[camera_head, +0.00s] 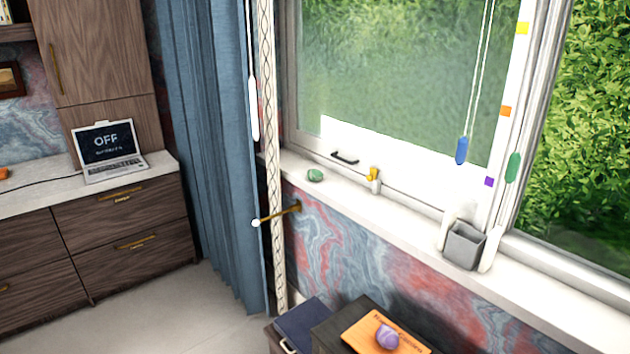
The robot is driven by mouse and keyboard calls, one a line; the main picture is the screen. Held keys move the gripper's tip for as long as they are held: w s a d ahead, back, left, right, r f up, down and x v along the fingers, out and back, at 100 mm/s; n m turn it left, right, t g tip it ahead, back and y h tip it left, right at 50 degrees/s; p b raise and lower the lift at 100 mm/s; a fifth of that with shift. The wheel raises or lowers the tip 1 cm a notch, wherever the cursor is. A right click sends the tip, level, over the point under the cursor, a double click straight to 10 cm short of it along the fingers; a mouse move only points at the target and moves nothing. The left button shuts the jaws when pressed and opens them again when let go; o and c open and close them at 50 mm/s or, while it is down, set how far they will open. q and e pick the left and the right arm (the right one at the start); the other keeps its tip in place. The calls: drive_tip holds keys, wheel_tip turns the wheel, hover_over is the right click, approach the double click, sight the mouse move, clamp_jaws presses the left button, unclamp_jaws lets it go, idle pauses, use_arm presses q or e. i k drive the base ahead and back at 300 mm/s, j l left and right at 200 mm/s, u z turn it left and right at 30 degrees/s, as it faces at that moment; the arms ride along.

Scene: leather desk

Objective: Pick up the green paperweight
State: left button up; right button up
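A small rounded green paperweight (315,175) lies on the white windowsill (400,208), near its left end. It sits just right of the patterned vertical strip and curtain, below the window frame. Nothing touches it from above, and its upper surface is in clear view. Neither of my grippers shows in the head view.
A yellow-topped window latch (373,179) stands right of the paperweight. A grey square holder (464,245) is farther right on the sill. A brass curtain hook (278,214) juts out below. An orange book (385,333) bears a purple stone (387,337). A blue curtain (208,150) hangs left.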

sight(314, 175)
drive_tip(key=z, duration=0.35)
drive_tip(key=i+j+z, duration=0.15)
drive_tip(key=j+z, duration=0.2)
drive_tip(key=i+j+z, duration=0.1)
drive_tip(key=z, duration=0.3)
drive_tip(key=i+j+z, duration=0.15)
drive_tip(key=j, duration=0.9)
drive_tip(key=j+z, duration=0.2)
drive_tip(key=j, duration=0.8)
